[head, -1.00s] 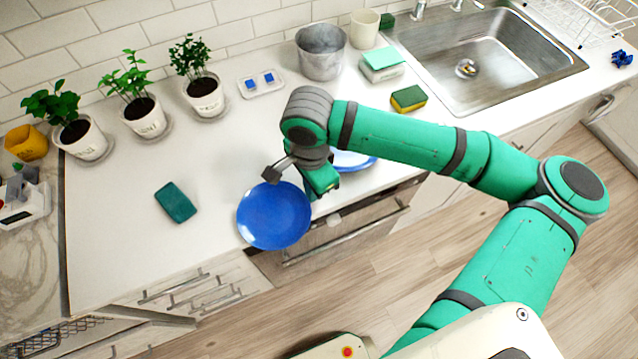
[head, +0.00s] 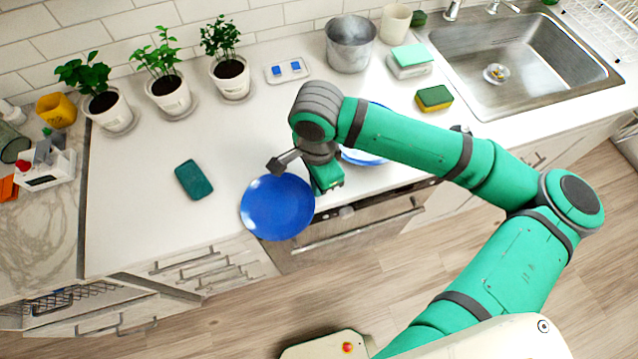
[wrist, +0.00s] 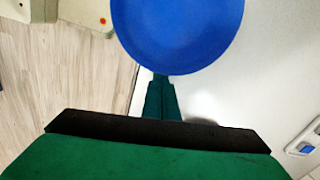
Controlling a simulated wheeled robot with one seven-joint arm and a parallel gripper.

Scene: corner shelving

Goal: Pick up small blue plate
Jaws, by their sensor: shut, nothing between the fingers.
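A round blue plate (head: 278,207) appears across the front edge of the white counter in the head view. It also fills the top middle of the wrist view (wrist: 178,30). A second blue plate (head: 362,157) lies further right, mostly hidden behind my arm. My gripper (head: 328,186) is at the right side of the first plate in the head view. In the wrist view its green fingers (wrist: 160,84) are together and empty, with their tips at the plate's near rim. I cannot tell whether they touch it.
A green pad (head: 194,180) lies on the counter (head: 140,215) left of the plate. Potted plants (head: 170,95), a metal pot (head: 350,45), a sponge (head: 434,98) and a sink (head: 520,65) stand further back. Drawers and an oven front (head: 350,225) are below the counter edge.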

